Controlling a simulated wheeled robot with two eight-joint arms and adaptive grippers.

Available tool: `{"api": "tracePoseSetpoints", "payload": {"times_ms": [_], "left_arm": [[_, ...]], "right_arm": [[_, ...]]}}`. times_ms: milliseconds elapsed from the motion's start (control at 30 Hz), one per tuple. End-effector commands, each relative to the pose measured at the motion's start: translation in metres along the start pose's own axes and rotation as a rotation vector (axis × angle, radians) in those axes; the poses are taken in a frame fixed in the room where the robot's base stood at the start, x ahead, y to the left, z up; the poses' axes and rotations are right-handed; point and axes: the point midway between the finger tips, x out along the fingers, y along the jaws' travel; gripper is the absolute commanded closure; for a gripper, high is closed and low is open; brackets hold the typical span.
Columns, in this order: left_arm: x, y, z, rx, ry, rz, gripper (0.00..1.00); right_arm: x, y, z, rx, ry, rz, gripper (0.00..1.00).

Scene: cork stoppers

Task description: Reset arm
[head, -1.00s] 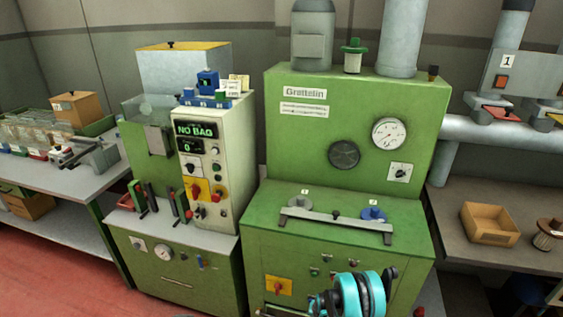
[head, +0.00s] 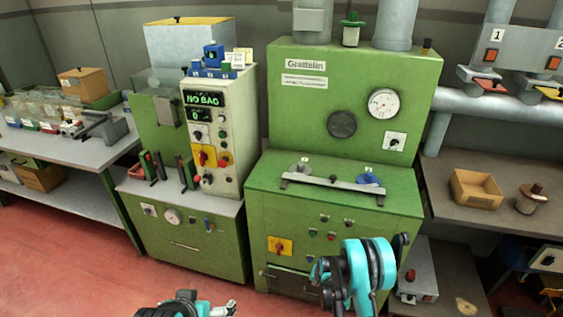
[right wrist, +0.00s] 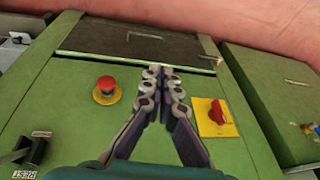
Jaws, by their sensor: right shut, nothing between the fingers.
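My right arm (head: 368,272) shows in the head view at bottom centre, in front of the green Grattelin machine (head: 345,205). In the right wrist view my right gripper (right wrist: 158,71) is shut, its fingertips together and nothing between them. It points at the green front panel (right wrist: 65,110), between a red button (right wrist: 106,86) on a yellow ring and a yellow switch plate (right wrist: 214,117) with a red knob. Part of my left arm shows at the bottom edge of the head view; its gripper (head: 224,309) is cut off and too small to read.
A machine with a "NO BAG" display (head: 203,99) stands left of the green one. A bench (head: 65,145) with jars is at far left. At right, a shelf holds a wooden tray (head: 476,188) and cork-coloured spool (head: 531,199). Red floor (head: 75,250) is open at lower left.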

Motion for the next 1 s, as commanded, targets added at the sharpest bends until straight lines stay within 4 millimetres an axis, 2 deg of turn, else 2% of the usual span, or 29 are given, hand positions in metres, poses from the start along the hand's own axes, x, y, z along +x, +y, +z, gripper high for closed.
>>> {"api": "tracePoseSetpoints", "payload": {"times_ms": [267,367,400,533,700,767,900,1000], "left_arm": [[0.0,0.0,0.0,0.0,0.0,0.0,0.0],[0.0,0.0,0.0,0.0,0.0,0.0,0.0],[0.0,0.0,0.0,0.0,0.0,0.0,0.0],[0.0,0.0,0.0,0.0,0.0,0.0,0.0],[0.0,0.0,0.0,0.0,0.0,0.0,0.0],[0.0,0.0,0.0,0.0,0.0,0.0,0.0],[0.0,0.0,0.0,0.0,0.0,0.0,0.0],[0.0,0.0,0.0,0.0,0.0,0.0,0.0]], "right_arm": [[-0.076,-0.008,-0.031,-0.029,0.031,-0.003,1.0],[-0.12,-0.011,-0.042,-0.044,0.049,-0.005,1.0],[-0.14,-0.011,-0.045,-0.053,0.057,-0.006,1.0],[-0.205,-0.011,-0.05,-0.079,0.085,-0.007,1.0],[-0.283,-0.007,-0.04,-0.115,0.122,-0.008,1.0],[-0.309,-0.004,-0.032,-0.127,0.135,-0.008,1.0],[-0.361,0.004,-0.009,-0.157,0.166,-0.007,1.0],[-0.393,0.012,0.013,-0.179,0.187,-0.005,1.0]]}}
